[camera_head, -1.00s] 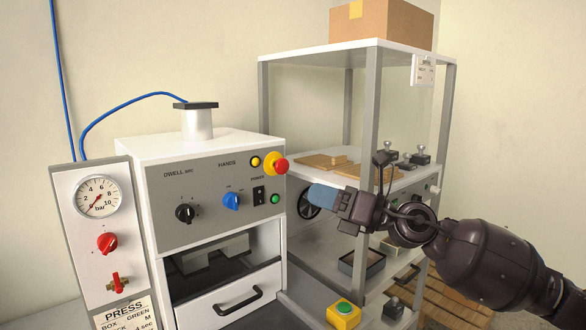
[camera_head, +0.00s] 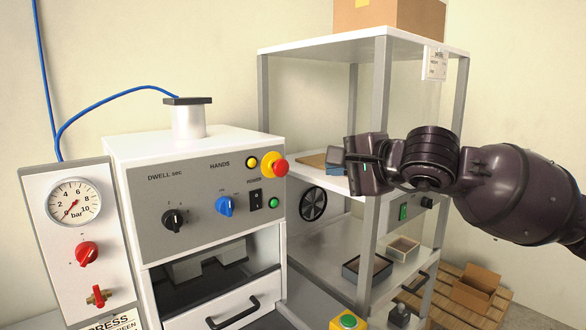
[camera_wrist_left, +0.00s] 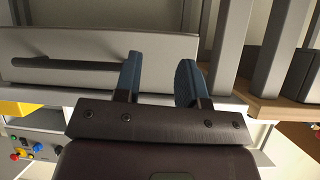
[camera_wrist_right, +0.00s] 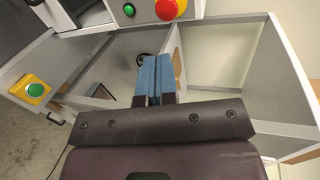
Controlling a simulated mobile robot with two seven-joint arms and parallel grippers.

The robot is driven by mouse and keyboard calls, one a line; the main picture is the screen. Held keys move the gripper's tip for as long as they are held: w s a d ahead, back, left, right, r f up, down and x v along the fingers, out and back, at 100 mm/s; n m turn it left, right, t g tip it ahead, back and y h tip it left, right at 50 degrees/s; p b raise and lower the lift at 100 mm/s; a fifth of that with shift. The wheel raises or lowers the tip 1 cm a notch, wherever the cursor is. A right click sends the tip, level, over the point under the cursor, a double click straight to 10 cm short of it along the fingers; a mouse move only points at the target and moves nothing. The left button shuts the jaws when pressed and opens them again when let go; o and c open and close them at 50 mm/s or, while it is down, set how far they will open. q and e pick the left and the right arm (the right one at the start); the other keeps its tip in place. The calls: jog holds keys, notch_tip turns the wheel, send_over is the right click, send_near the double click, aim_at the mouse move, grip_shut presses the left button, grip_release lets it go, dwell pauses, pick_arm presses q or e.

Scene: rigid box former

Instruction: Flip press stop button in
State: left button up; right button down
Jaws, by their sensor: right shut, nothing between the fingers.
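The press stop button (camera_head: 274,165) is a red mushroom head on a yellow collar, at the right end of the press's grey panel. It also shows at the top of the right wrist view (camera_wrist_right: 168,8); I cannot tell whether it is pressed in. My right gripper (camera_head: 335,157) is to the right of the button in the head view, apart from it. In the right wrist view its blue fingers (camera_wrist_right: 153,75) are shut together and empty. My left gripper (camera_wrist_left: 160,78) is open with nothing between its fingers, and is out of the head view.
The panel also carries a black knob (camera_head: 175,220), a blue knob (camera_head: 224,206) and a green button (camera_head: 273,202). A shelf rack (camera_head: 378,170) stands right of the press, with a post near my right gripper. A yellow box with a green button (camera_head: 348,321) is low in front.

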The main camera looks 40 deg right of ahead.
jog(key=shift+s+d+f+n+h, duration=0.1)
jog(key=shift+d+f+n+h, duration=0.1)
jog(key=shift+n+h, duration=0.15)
send_near(284, 170)
jog(key=shift+f, duration=0.55)
jog(key=x, duration=0.4)
jog(key=shift+w+r, duration=0.25)
jog(key=shift+w, duration=1)
jog(key=shift+w+f, duration=0.1)
jog(key=shift+w, duration=0.15)
